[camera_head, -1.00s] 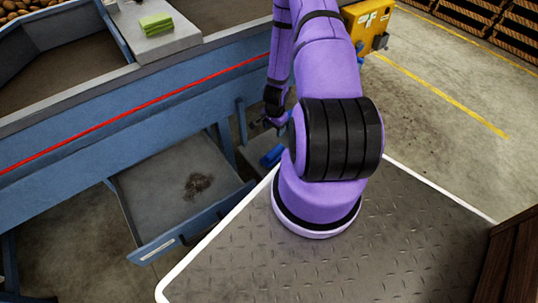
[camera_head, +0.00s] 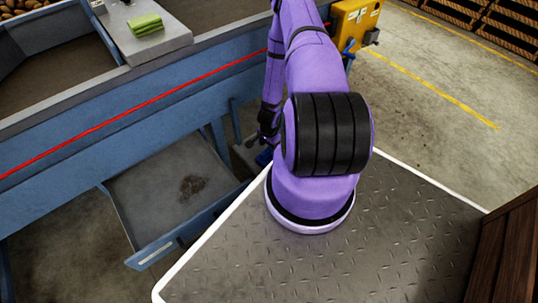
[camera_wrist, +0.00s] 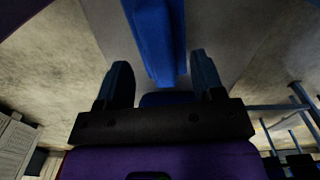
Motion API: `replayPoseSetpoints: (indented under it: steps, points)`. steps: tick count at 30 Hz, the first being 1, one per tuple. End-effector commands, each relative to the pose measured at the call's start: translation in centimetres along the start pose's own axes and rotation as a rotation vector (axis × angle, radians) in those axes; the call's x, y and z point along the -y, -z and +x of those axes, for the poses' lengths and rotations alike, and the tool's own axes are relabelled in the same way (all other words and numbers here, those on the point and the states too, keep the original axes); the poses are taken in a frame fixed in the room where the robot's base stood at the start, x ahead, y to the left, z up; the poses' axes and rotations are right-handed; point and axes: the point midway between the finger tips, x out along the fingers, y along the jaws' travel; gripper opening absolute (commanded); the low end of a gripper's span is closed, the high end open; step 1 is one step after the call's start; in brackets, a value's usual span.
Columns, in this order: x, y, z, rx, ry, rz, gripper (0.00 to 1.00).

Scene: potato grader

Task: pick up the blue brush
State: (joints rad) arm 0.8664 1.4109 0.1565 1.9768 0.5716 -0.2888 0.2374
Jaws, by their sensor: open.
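The blue brush (camera_head: 264,158) shows in the head view as a small blue patch beside my platform, mostly hidden behind my arm. In the wrist view, a long blue body (camera_wrist: 157,40), which looks like the brush, runs from the top edge down to the space between my fingers. It lies over a grey surface. My gripper (camera_wrist: 162,80) is open, with one dark finger on each side of the blue body and visible gaps on both sides. I cannot tell how far the fingertips are above it. In the head view my gripper (camera_head: 266,140) is just above the blue patch.
A blue machine frame (camera_head: 110,125) with a red line stands along the left. An open grey tray (camera_head: 150,180) holding a dirt pile (camera_head: 194,187) juts out below it. A green sponge-like block (camera_head: 145,24) lies on a grey ledge. A yellow box (camera_head: 356,22) is behind my arm.

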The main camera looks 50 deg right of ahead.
Motion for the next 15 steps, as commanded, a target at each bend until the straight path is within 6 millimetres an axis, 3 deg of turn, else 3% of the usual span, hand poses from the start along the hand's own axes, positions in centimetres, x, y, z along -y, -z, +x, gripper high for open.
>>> replayPoseSetpoints:
  steps: [6, 15]
  points:
    - [0.0, 0.0, 2.6, 0.001, -0.001, 0.002, 0.62]
    - [0.0, 0.0, 3.1, 0.001, -0.001, 0.001, 0.62]
